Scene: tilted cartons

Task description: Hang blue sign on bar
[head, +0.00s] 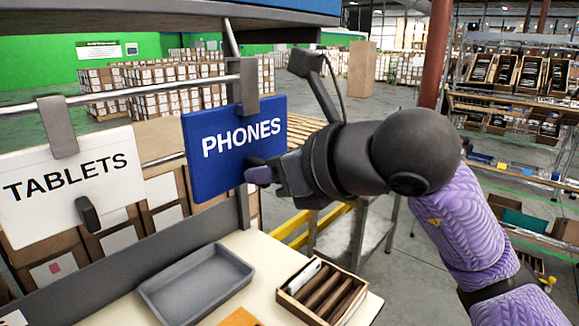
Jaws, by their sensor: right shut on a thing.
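The blue sign (220,150), lettered "PHONES", hangs upright in front of a dark upright post, with a grey hook (246,88) on its top edge. My right gripper (262,172) comes in from the right and is shut on the blue sign at its lower right front; the exact grip spot is partly hidden by the fingers. The metal bar (150,91) runs from the left edge to the blue sign's hook. The hook is at the bar's height and overlaps its right end; I cannot tell whether it rests on it. My left gripper is not in view.
A white "TABLETS" sign (75,180) hangs by a grey hook from the bar at left, with a dark knob on its front. Below, a grey tray (196,283) and a wooden box (322,292) of dark items stand on a pale table. A blue panel edge crosses above.

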